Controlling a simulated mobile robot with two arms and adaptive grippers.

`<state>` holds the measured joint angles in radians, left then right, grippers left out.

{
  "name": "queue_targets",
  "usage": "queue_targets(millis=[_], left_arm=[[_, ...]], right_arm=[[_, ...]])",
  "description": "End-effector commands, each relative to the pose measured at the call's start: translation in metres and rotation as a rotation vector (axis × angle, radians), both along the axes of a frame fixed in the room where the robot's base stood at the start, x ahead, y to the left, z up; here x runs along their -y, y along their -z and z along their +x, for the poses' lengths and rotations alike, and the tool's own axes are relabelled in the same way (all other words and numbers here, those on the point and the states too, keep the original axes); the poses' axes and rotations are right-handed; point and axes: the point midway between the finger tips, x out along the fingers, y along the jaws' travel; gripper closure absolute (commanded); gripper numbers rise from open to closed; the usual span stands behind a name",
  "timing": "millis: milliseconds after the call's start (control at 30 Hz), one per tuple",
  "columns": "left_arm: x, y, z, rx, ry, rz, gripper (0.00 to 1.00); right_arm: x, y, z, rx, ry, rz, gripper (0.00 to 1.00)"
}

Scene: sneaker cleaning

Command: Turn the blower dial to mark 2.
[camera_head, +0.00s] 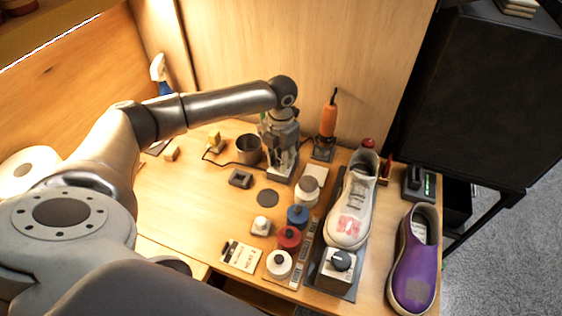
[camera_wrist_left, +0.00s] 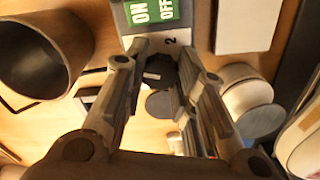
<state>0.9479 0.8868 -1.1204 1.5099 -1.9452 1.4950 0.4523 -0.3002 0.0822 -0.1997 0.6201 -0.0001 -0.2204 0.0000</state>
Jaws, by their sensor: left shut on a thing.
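My left gripper (camera_head: 284,164) reaches down at the back of the table, over a grey box (camera_head: 279,178) that is mostly hidden by it. In the left wrist view the box shows a green ON/OFF label (camera_wrist_left: 153,11) and a printed mark "2" (camera_wrist_left: 170,41). Both fingers of the left gripper (camera_wrist_left: 162,68) come down around a dark dial (camera_wrist_left: 157,72) below that mark and are shut on it. The dial's pointer is too hidden to read. An orange blower (camera_head: 328,120) stands just right of the gripper. My right gripper is not in view.
A metal cup (camera_head: 249,149) stands close left of the gripper.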

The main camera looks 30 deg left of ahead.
Motion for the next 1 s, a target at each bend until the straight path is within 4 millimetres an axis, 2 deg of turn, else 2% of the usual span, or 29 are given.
queue_targets(millis=[333,700,1000], left_arm=[[0.0,0.001,0.0,0.0,0.03,0.001,0.95],[0.0,0.001,0.0,0.001,0.343,0.0,0.95],[0.0,0.0,0.0,0.0,0.37,0.0,0.95]], right_arm=[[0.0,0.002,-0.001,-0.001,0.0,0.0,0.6],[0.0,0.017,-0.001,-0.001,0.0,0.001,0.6],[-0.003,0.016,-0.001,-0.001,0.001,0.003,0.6]])
